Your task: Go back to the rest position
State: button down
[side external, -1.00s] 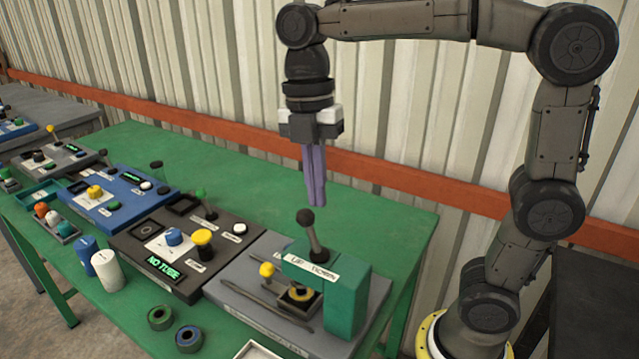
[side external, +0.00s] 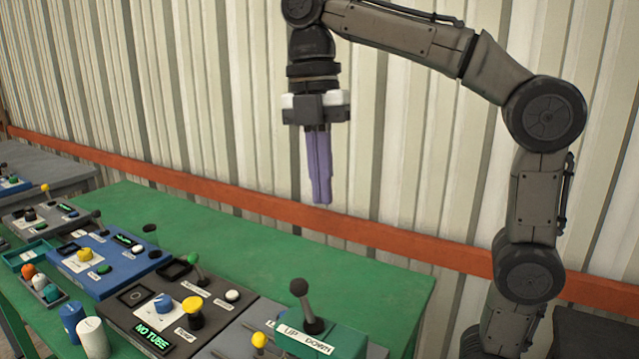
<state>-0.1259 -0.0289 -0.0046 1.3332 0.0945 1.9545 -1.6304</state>
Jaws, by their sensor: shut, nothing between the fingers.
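My gripper (side external: 319,203) hangs pointing straight down with its long purple fingers shut together. Nothing is between the fingers. It is in the air in front of the ribbed metal wall, above the back part of the green table (side external: 365,290), and touches nothing.
Below stands a green press-like station (side external: 335,345) with a black-knobbed lever (side external: 307,305). To its left are a dark panel (side external: 135,312) reading "NO TUBE" and a blue panel (side external: 85,275). A blue cylinder (side external: 72,322) and a white cylinder (side external: 94,340) stand at the front.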

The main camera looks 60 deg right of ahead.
jog(key=s+d+f+m+t, duration=0.2)
jog(key=s+d+f+m, duration=0.15)
jog(key=s, duration=0.55)
notch_tip(320, 180, down, 15)
jog(key=d+m+t, duration=0.1)
jog(key=m+t, duration=0.4)
jog(key=m, duration=1.2)
jog(key=shift+s+d+h, duration=0.3)
jog(key=shift+d+h, duration=0.05)
jog(key=shift+h, duration=0.05)
